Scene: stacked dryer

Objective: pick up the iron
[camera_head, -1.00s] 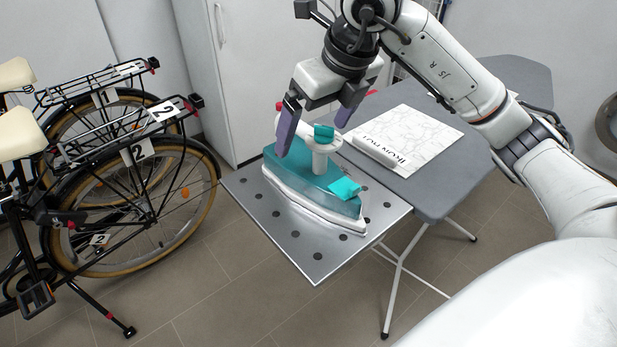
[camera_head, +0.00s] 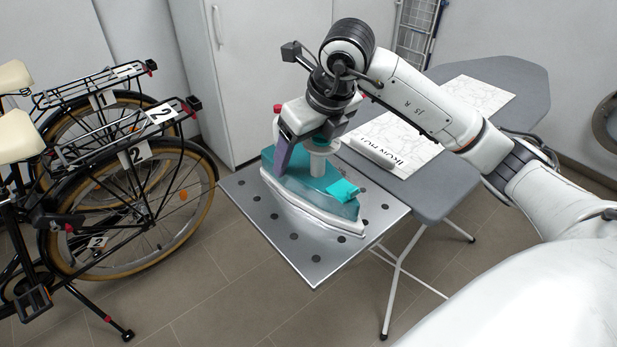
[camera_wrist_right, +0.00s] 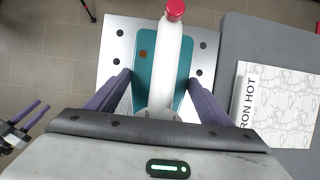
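The teal and white iron (camera_head: 315,192) rests on the perforated metal plate (camera_head: 268,233) at the near end of the ironing board. My right gripper (camera_head: 302,160) is lowered over the iron's handle. In the right wrist view the iron (camera_wrist_right: 149,70) lies between the two purple fingers of the right gripper (camera_wrist_right: 160,92). The fingers are apart, one on each side of the white handle (camera_wrist_right: 172,60), with gaps visible. The handle's red cap (camera_wrist_right: 175,9) points away from the gripper.
The grey ironing board (camera_head: 515,85) extends behind the plate, with a white "IRON HOT" sheet (camera_head: 480,98) on it. Bicycles (camera_head: 120,190) stand at the left. A white cabinet (camera_head: 245,60) stands behind. The tiled floor (camera_head: 215,290) in front is clear.

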